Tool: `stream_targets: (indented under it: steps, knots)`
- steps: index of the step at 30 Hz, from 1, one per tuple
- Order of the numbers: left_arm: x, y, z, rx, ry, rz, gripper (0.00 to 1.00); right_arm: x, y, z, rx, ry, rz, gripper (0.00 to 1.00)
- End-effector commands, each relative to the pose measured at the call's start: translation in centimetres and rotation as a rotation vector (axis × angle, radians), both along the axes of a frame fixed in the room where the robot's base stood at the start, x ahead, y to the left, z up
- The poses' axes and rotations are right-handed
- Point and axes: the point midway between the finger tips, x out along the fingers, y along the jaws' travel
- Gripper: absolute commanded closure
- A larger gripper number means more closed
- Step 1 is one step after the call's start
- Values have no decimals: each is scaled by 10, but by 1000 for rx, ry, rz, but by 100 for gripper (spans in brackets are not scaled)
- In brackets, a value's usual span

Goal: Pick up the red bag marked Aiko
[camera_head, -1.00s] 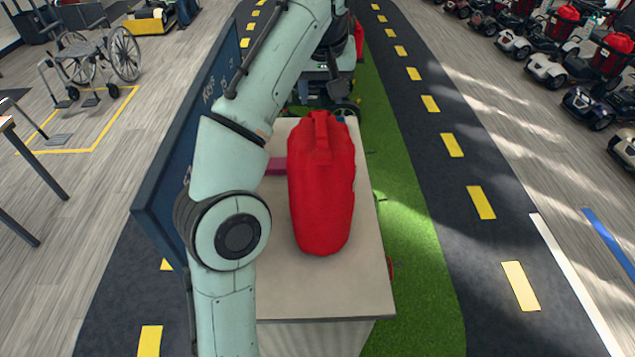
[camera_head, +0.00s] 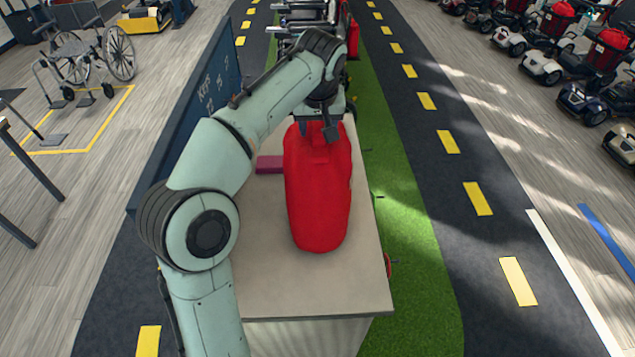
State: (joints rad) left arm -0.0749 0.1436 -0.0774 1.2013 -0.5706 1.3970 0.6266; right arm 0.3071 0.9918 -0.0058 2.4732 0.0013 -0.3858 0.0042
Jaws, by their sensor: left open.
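A red bag (camera_head: 318,205) stands on the light-topped cabinet (camera_head: 300,290) in the middle of the view. Its top handle is partly hidden by my left gripper (camera_head: 319,137). No name marking can be read on the side that shows. My left gripper is open, pointing down at the bag's top end, with its fingers at the handle. I cannot tell whether the fingers touch it. My right gripper does not show.
A small dark pink block (camera_head: 270,164) lies on the cabinet left of the bag. Red bags (camera_head: 610,48) sit on scooters at the right. A wheelchair (camera_head: 85,60) stands at the left.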

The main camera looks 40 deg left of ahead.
Motion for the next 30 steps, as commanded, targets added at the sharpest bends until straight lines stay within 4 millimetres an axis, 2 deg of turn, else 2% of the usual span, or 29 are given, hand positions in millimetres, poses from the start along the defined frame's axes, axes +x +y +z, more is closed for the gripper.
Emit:
stream_targets:
  steps: [6,7,9,12,30]
  knots:
    - [1,0,-1,-1,-1,0,47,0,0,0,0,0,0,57]
    - [1,0,-1,0,0,0,50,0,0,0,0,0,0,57]
    - [1,0,-1,0,0,0,73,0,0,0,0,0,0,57]
    - [1,0,-1,0,0,0,100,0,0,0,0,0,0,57]
    - [0,1,-4,4,8,-1,100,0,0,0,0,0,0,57]
